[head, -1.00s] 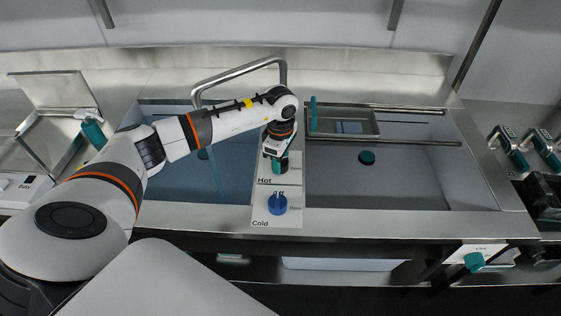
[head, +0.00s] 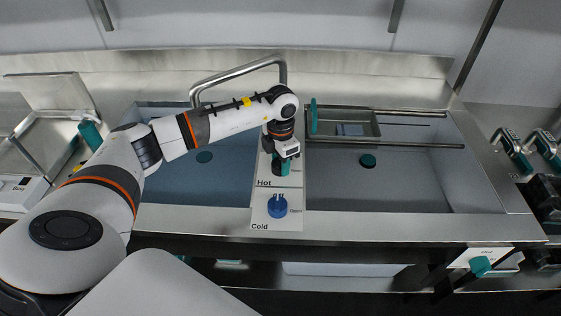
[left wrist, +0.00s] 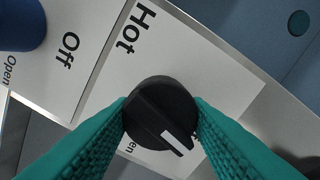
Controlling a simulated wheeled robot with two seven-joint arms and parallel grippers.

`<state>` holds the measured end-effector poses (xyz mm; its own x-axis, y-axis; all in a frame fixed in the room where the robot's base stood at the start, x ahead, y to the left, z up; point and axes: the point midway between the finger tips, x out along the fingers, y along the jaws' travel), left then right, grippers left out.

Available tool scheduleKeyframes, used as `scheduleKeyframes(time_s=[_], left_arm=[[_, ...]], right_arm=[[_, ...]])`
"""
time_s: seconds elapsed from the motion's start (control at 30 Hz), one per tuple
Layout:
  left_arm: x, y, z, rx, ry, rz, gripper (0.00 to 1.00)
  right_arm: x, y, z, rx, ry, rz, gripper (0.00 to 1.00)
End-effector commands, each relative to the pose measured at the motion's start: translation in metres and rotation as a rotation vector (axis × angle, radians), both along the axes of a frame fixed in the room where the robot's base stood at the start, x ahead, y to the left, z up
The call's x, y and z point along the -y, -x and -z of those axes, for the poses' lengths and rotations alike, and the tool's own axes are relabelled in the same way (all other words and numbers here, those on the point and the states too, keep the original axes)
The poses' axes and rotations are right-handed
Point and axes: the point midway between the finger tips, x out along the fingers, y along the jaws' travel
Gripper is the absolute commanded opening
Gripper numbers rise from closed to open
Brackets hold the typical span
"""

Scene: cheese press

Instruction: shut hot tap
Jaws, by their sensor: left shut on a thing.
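The hot tap knob (left wrist: 158,118) is round and black with a white pointer, seen in the left wrist view beside the word "Hot". Its pointer aims at the lower right there; the labels near it are partly covered. My left gripper (left wrist: 161,110) has its teal fingers shut on the knob from both sides. In the head view my left gripper (head: 282,172) reaches down onto the tap panel (head: 263,200) and hides the hot knob. No water stream shows under the spout (head: 236,71). My right gripper is not in view.
The blue cold knob (head: 277,206) stands just in front on the same panel. The left basin (head: 185,185) and right basin (head: 410,185) lie either side. A metal tray (head: 345,124) sits on rails over the right basin.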

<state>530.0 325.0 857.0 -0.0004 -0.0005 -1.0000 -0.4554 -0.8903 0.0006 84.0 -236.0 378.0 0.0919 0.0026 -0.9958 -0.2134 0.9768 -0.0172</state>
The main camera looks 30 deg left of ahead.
Motion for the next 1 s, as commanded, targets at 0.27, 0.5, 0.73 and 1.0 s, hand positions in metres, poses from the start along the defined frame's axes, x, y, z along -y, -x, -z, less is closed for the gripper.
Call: scheduleKeyframes(time_s=[0.27, 0.5, 0.73, 1.0], left_arm=[[-0.0009, -0.0002, -0.0003, 0.001, -0.002, -0.166, 0.19], [-0.0011, -0.0003, -0.0005, 0.001, -0.002, -0.236, 0.19], [-0.0012, -0.0004, -0.0006, 0.001, -0.002, -0.256, 0.19], [-0.0011, -0.0005, -0.0006, 0.002, -0.001, -0.256, 0.19]], right_arm=[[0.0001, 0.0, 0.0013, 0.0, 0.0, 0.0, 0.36], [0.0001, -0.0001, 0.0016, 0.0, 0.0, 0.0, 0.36], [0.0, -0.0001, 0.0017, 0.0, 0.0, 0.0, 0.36], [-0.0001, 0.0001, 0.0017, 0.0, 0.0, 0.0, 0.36]])
